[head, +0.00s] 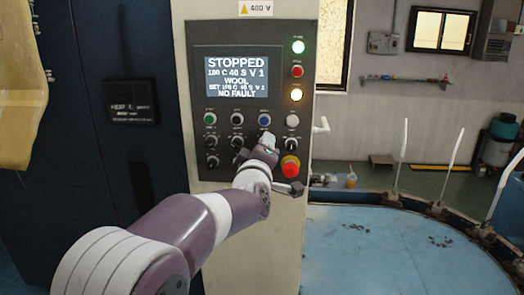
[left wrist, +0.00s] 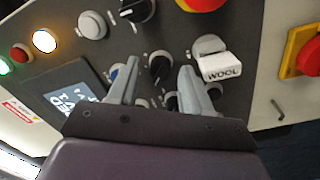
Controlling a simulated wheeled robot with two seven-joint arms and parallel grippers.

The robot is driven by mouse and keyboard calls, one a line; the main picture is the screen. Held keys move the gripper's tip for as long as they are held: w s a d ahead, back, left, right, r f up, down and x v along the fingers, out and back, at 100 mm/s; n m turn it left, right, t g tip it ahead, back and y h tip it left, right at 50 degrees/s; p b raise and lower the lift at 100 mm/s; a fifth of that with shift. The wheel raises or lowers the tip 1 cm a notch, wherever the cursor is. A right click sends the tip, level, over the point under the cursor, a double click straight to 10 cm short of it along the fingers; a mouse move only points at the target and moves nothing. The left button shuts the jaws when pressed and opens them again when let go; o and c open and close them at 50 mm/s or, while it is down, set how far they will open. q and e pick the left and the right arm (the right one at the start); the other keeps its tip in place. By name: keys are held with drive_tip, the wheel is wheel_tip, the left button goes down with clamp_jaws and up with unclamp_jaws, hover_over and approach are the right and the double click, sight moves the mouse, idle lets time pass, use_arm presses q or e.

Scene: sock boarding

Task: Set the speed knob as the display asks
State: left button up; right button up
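The display (head: 237,76) on the control panel reads STOPPED, a line ending in V 1, WOOL, a SET line also ending in V 1, and NO FAULT. The small digits are hard to read. My left gripper (head: 267,140) is at the panel's right-hand knobs and hides some of them. In the left wrist view the open fingers of my left gripper (left wrist: 160,85) stand on either side of a black knob (left wrist: 160,68), with gaps to it. The knob's label is unreadable. The right gripper is in neither view.
A red emergency button (head: 290,166) and a black knob (head: 292,143) are close right of my gripper. A white WOOL-labelled block (left wrist: 220,66) is beside one finger. A red-yellow switch (left wrist: 310,57) is farther right. A blue round table (head: 400,250) stands right of the cabinet.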

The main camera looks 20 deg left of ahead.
use_arm(q)
drive_tip(key=shift+s, duration=0.1)
drive_tip(key=b+v, duration=0.4)
drive_tip(key=v, duration=0.8)
drive_tip(key=shift+s, duration=0.25)
